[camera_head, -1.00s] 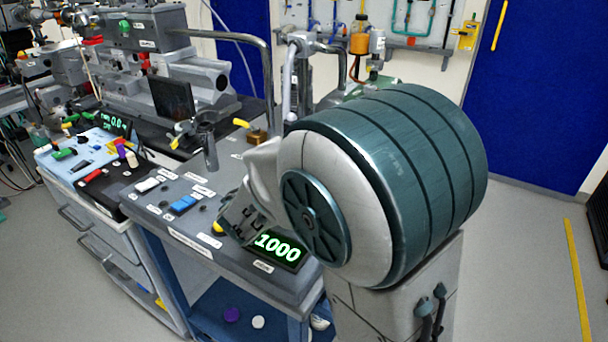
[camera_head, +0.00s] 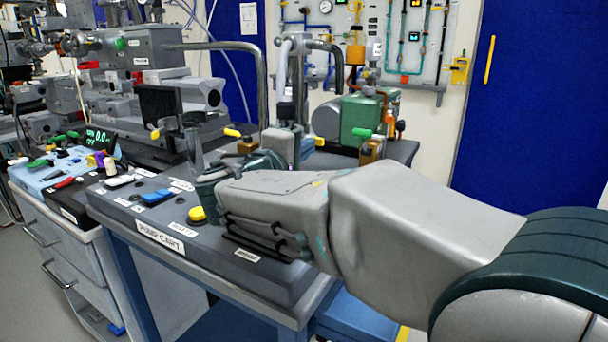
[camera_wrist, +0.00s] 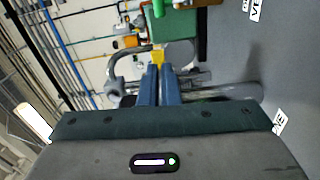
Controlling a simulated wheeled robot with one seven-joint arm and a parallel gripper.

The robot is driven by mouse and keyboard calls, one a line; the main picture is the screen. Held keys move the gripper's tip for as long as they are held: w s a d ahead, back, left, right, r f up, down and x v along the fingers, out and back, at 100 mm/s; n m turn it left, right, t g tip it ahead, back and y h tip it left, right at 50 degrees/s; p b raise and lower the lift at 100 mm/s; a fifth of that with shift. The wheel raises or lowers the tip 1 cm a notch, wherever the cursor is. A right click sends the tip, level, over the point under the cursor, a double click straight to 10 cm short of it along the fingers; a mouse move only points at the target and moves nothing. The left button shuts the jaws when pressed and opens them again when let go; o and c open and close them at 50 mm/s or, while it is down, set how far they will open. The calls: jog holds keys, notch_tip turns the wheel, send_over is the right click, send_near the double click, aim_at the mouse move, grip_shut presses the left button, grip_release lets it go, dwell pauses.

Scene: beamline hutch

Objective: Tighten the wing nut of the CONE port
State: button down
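Small yellow wing handles (camera_head: 232,132) and (camera_head: 154,134) stand at the back of the pump cart; the first is beside a brass block (camera_head: 247,146). In the wrist view my gripper (camera_wrist: 158,68) shows two blue fingers close together with a narrow gap. A yellow part (camera_wrist: 158,55) appears at or just beyond their tips. Whether they touch it is unclear.
The pump cart (camera_head: 165,237) carries a blue switch (camera_head: 155,197) and a yellow button (camera_head: 197,214). A green pump (camera_head: 362,118) is at the back right. A bent metal pipe (camera_head: 262,85) rises behind the handles. A grey beaker-like upright (camera_head: 194,150) stands near the left handle.

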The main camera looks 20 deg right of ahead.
jog(key=m+b, duration=0.2)
jog(key=b, duration=0.1)
jog(key=f+m+b, duration=0.1)
jog(key=m+b, duration=0.1)
jog(key=b, duration=0.2)
jog(key=shift+w+a, duration=0.1)
jog(key=shift+r+m, duration=0.1)
jog(key=shift+m, duration=0.2)
jog(key=c, duration=1.9)
grip_release()
jog(key=p+v, duration=0.2)
jog(key=v, duration=1.1)
jog(key=shift+r, duration=0.15)
jog(key=shift+s+a, duration=0.35)
jog(key=shift+o, duration=0.3)
